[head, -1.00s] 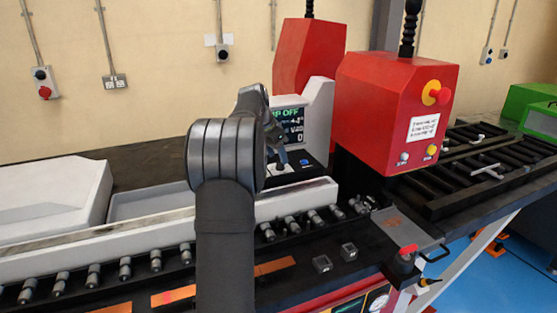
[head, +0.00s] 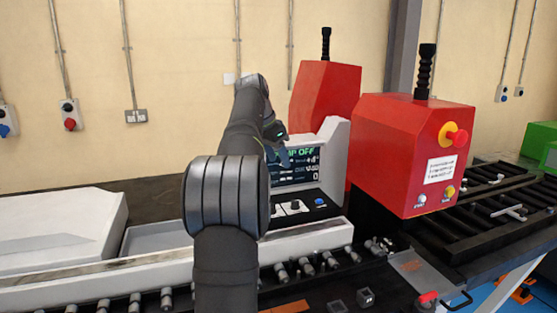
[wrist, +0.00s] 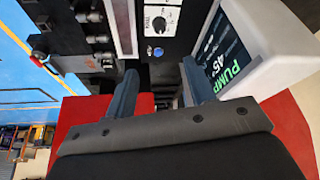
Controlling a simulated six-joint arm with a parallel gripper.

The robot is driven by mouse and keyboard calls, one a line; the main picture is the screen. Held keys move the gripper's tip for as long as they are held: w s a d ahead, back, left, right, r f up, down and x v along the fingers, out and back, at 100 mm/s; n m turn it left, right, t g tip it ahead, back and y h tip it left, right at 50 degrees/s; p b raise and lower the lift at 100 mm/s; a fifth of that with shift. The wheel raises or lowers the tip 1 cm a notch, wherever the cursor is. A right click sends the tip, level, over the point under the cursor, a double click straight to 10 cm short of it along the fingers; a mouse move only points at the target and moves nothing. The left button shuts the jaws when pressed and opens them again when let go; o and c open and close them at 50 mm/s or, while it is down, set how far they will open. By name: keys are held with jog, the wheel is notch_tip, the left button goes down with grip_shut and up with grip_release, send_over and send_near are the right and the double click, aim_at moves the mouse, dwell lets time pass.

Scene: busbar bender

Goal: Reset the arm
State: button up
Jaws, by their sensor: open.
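My arm (head: 228,195) rises from the bottom of the head view and reaches over the machine. My gripper (head: 278,154) is partly hidden behind my wrist, in front of the upper left of the control screen (head: 298,172). In the wrist view my gripper (wrist: 162,88) is open, with two blue-grey fingers apart and nothing between them.
A red housing (head: 392,150) with a red stop button (head: 458,139) stands right of the screen; another red housing (head: 312,100) stands behind. A black roller table (head: 480,225) extends right. A white cover (head: 60,230) lies left. The air above the machine's left side is clear.

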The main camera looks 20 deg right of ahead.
aim_at(295, 201)
jog(key=shift+f, duration=0.1)
jog(key=x, duration=1.7)
jog(key=shift+w+d+f, duration=0.1)
jog(key=shift+f, duration=0.05)
jog(key=shift+d+f, duration=0.1)
jog(key=shift+f, duration=0.05)
jog(key=shift+r+n+t, duration=0.2)
jog(key=shift+n+t, duration=0.2)
jog(key=shift+n, duration=0.4)
jog(key=n+y, duration=0.1)
jog(key=n, duration=0.2)
jog(key=n+t+y, duration=0.1)
jog(key=n, duration=0.2)
jog(key=shift+s+d+n+t, duration=0.1)
jog(key=shift+s+n+t, duration=0.1)
jog(key=shift+n+t, duration=0.1)
jog(key=n, duration=0.2)
jog(key=n+y, duration=0.1)
jog(key=n, duration=0.1)
jog(key=shift+d+t+y, duration=0.1)
jog(key=shift+t+y, duration=0.2)
jog(key=shift+n+y, duration=0.7)
jog(key=shift+n, duration=1.2)
